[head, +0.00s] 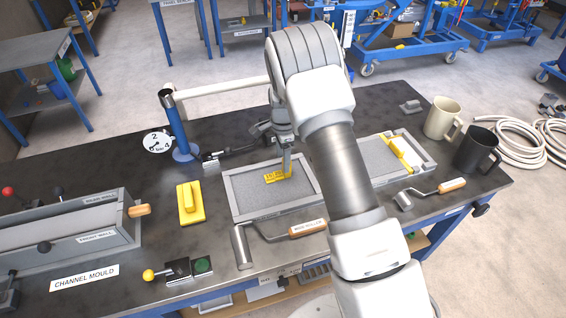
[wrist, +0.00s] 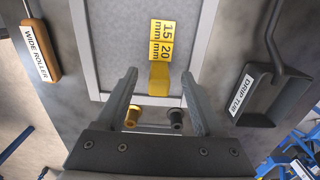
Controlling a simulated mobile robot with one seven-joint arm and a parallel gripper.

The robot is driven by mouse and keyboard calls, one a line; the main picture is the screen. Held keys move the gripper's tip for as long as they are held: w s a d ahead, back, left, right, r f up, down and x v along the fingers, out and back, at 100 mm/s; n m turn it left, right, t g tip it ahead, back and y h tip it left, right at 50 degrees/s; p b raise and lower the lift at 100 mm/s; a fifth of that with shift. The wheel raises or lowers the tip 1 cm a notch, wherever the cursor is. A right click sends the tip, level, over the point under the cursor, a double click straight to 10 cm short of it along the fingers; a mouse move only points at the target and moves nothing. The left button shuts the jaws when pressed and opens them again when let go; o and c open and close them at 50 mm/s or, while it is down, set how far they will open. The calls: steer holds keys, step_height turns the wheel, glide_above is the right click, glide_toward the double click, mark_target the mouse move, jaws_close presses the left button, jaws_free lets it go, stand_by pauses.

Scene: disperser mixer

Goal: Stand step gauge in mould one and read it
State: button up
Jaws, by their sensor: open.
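The yellow step gauge (head: 275,177) is within the left, grey-filled mould (head: 234,195), near its middle. In the wrist view the gauge (wrist: 162,42) shows the marks 15 mm and 20 mm on its face. A plain yellow part of it runs down toward my fingers. My gripper (head: 286,152) is just above the gauge at its far side. In the wrist view my gripper (wrist: 160,98) has its two fingers spread apart, with the gauge's near end lying ahead of and between them. I cannot tell whether the gauge is touching the fill or how upright it is.
A second mould (head: 424,160) holds a yellow piece (head: 400,150). The wide roller (head: 307,228) lies in front, the drip tub (wrist: 262,92) at one side. A yellow float (head: 190,203), channel mould (head: 75,232), blue post (head: 178,130) and mugs (head: 442,116) stand around.

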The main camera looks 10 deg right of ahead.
step_height(320, 180, up, 15)
steer(key=s+d+r+n+t+y, duration=0.1)
steer(key=s+d+r+n, duration=0.1)
steer(key=s+r+n, duration=0.4)
steer(key=s+d+r+n+t, duration=0.1)
steer(key=s+d+r+t, duration=0.1)
steer(key=s+r, duration=0.75)
steer(key=s+d+r+n+t+h, duration=0.1)
steer(key=s+n, duration=0.7)
steer(key=s, duration=1)
steer(key=shift+d+n+t, duration=0.4)
steer(key=shift+d+t, duration=0.1)
steer(key=shift+t, duration=0.3)
steer(key=shift+d+r, duration=0.1)
